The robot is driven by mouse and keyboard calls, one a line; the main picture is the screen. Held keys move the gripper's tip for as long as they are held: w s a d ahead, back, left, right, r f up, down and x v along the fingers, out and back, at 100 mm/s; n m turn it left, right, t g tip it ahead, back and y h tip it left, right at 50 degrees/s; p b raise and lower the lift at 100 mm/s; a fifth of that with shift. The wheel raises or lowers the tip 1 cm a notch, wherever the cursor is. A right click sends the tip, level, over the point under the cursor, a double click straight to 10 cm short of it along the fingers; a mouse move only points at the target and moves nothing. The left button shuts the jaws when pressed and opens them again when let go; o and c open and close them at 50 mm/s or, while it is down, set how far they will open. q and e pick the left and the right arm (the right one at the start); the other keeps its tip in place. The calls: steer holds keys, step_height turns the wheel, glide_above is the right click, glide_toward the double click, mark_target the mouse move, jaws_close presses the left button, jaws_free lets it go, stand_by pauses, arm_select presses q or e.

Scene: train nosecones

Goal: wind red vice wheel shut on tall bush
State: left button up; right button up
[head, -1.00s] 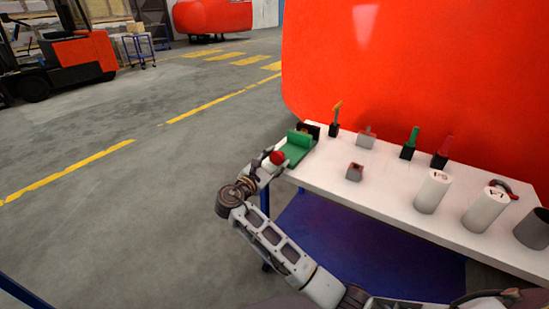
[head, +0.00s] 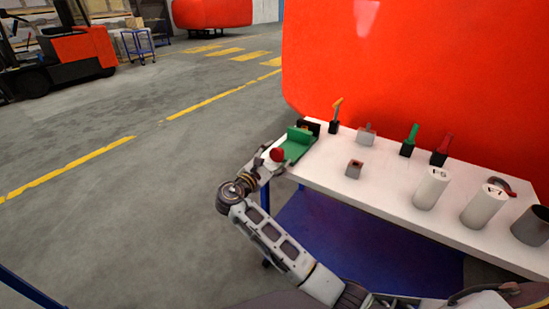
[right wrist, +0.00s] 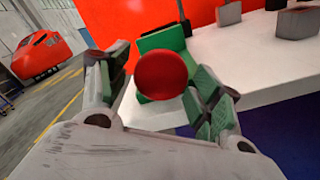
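The green vice (head: 297,146) stands at the left end of the white table and also shows in the right wrist view (right wrist: 160,43). Its red wheel (head: 277,154) faces my right gripper (head: 269,157). In the right wrist view the round red wheel (right wrist: 161,76) sits between the two green-padded fingers. The right finger is close to its rim, and a gap shows on the left, so the gripper looks open around it. A small brownish thing shows by the vice's dark far jaw (head: 310,127); I cannot tell whether it is the tall bush. My left gripper is out of view.
The table (head: 320,178) also holds grey blocks (head: 354,169), handled tools in black stands (head: 408,150), white cylinders (head: 431,188) and a dark grey cup (head: 531,226). A huge red nosecone (head: 420,60) rises behind.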

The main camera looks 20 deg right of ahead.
steer(key=shift+f, duration=0.1)
steer(key=shift+n+b, duration=0.4)
steer(key=shift+n, duration=0.1)
stand_by(0.3)
steer(key=shift+n+b, duration=0.75)
steer(key=shift+n, duration=0.35)
steer(key=shift+d+n+b, duration=0.1)
steer(key=shift+n+b, duration=1.5)
steer(key=shift+b, duration=0.2)
steer(key=shift+n+b, duration=0.3)
steer(key=shift+b, duration=0.1)
